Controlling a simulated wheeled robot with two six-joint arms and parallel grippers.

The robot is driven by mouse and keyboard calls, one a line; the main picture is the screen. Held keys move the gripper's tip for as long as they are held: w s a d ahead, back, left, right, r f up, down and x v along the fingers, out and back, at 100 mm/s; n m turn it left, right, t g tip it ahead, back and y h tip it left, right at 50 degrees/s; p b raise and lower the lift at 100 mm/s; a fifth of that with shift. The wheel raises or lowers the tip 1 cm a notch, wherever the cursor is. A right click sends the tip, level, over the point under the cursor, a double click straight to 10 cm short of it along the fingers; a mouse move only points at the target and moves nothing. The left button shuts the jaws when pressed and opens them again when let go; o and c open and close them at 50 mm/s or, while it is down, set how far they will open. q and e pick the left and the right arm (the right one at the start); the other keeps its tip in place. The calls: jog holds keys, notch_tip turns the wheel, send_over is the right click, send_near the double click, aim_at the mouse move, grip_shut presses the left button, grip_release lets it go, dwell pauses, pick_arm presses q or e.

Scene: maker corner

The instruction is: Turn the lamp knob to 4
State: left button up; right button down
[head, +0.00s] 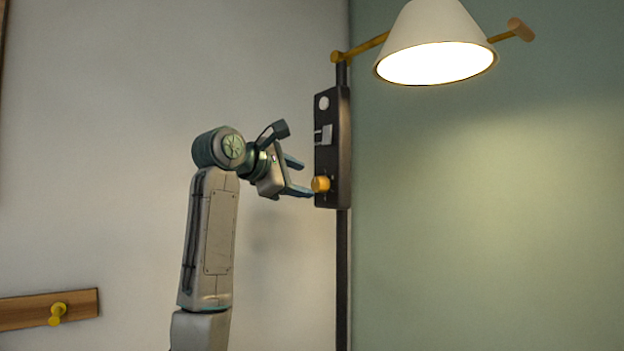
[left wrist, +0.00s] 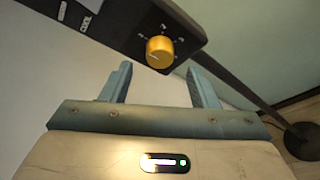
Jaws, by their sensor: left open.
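The lamp's yellow knob (head: 320,184) sits low on a dark upright control panel (head: 333,120). The knob also shows in the left wrist view (left wrist: 160,51), with small pale marks around it that are too small to read. The lamp's white shade (head: 435,40) is lit. My left gripper (head: 303,178) is open and empty, beside the panel at about the knob's height. In the left wrist view its two fingers (left wrist: 159,80) point toward the panel, with the knob beyond and between them, apart from both. My right gripper is not in view.
A dark pole (head: 342,270) carries the panel and ends in a round base (left wrist: 303,140) on the floor. A yellow arm (head: 366,46) holds the shade. A wooden rail with a yellow peg (head: 57,312) is on the wall at lower left.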

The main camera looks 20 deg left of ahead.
aim_at(315, 184)
pick_arm(q)
jog(key=shift+p+x, duration=0.4)
jog(key=shift+x, duration=1.85)
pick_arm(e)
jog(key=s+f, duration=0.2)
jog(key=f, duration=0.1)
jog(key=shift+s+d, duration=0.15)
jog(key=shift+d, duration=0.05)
pick_arm(q)
jog(key=c, duration=1)
